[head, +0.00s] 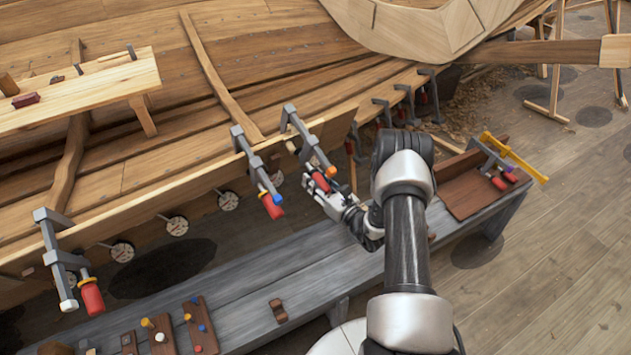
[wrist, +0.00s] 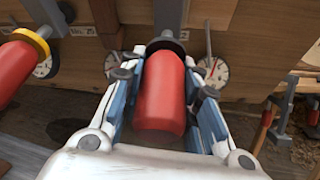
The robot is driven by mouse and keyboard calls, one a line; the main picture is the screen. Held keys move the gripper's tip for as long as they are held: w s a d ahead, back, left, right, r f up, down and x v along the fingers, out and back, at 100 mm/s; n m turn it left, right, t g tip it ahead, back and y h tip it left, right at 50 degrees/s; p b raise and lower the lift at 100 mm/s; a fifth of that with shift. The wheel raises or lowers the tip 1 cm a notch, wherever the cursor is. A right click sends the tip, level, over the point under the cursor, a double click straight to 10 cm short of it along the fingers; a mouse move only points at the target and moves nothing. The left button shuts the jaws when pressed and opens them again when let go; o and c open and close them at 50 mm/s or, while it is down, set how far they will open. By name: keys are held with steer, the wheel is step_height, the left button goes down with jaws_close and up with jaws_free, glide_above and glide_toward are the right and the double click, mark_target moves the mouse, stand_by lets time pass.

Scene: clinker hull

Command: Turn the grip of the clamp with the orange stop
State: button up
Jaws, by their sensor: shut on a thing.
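The clamp with the orange stop (head: 330,171) hangs on the hull's plank edge, its grey bar (head: 309,143) slanting down to the orange end. My gripper (head: 322,190) is at its red grip (head: 321,182), just below and left of the stop. In the wrist view, my gripper (wrist: 163,85) has its fingers closed on both sides of the red grip (wrist: 163,95), under a dark collar. The grip points toward the wrist camera. I cannot make out the orange stop in the wrist view.
A clamp with a blue stop (head: 277,198) hangs close to the left; its red grip with yellow collar (wrist: 18,65) shows in the wrist view. Another clamp (head: 60,255) is farther left. Dial gauges (wrist: 213,70) line the hull. A grey bench (head: 245,305) runs below.

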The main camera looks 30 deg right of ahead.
steer(key=m+y+b, duration=0.2)
steer(key=shift+a+f+y+b, duration=0.1)
steer(key=shift+a+y+b, duration=0.1)
steer(key=shift+y+b, duration=0.1)
steer(key=m+y+b, duration=0.1)
steer(key=m+b, duration=0.1)
steer(key=shift+s+a+m+y, duration=0.1)
steer(key=shift+a+m+y, duration=0.05)
steer(key=shift+m+y, duration=0.2)
steer(key=shift+s+a+r+m+y+b, duration=0.1)
steer(key=shift+r+m+y+b, duration=0.05)
steer(key=shift+m+y+b, duration=0.4)
steer(key=shift+s+a+r+m+y+b, duration=0.1)
steer(key=shift+r+m+y+b, duration=0.05)
steer(key=shift+m+y+b, duration=0.35)
steer(key=shift+r+m+t+y+b, duration=0.25)
steer(key=shift+m+y+b, duration=0.3)
steer(key=shift+m, duration=0.75)
steer(key=o, duration=0.8)
steer(key=shift+s, duration=0.15)
steer(key=shift+o, duration=1.4)
steer(key=shift+r, duration=0.1)
